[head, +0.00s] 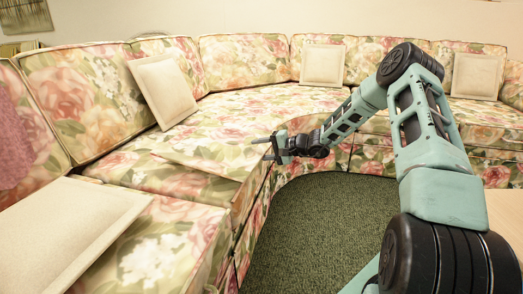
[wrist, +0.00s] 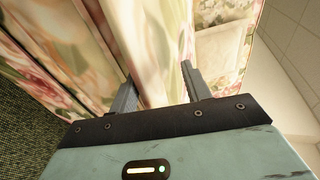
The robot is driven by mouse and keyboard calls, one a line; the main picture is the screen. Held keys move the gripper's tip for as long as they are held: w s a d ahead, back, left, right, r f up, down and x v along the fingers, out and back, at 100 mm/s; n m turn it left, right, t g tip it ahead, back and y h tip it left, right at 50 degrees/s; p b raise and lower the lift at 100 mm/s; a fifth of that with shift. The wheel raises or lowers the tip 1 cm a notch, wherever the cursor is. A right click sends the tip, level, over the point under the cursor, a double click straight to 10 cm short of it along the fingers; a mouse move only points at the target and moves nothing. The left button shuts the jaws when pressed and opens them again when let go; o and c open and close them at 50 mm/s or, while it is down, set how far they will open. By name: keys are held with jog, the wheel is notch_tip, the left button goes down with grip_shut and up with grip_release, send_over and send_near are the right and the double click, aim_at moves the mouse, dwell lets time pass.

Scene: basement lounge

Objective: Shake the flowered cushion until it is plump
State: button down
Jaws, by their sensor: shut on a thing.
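The flowered cushion (head: 205,168) has the same rose pattern as the sofa, so its outline is hard to tell. It appears to lie nearly flat on the left part of the sofa seat, its front edge slightly raised. My gripper (head: 270,147) reaches in from the right at the cushion's far right side. In the wrist view, my gripper (wrist: 158,78) has its two fingers on either side of a fold of pale flowered fabric (wrist: 152,45), shut on it. The exact grip point is hidden in the head view.
A curved flowered sofa (head: 245,65) fills the back and left. Cream pillows lean on its backrest (head: 163,88), (head: 322,65), (head: 475,76), and another lies at front left (head: 70,230). A pink throw (head: 15,140) hangs at far left. Green carpet (head: 320,235) is clear in front.

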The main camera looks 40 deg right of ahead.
jog(key=s+d+r+p, duration=0.2)
jog(key=s+r+p, duration=0.1)
jog(key=r, duration=0.3)
jog(key=s+d+r+p, duration=0.2)
jog(key=s+r+p, duration=0.1)
jog(key=r+p, duration=0.2)
jog(key=shift+s+r, duration=0.3)
jog(key=shift+r, duration=0.25)
dwell(0.6)
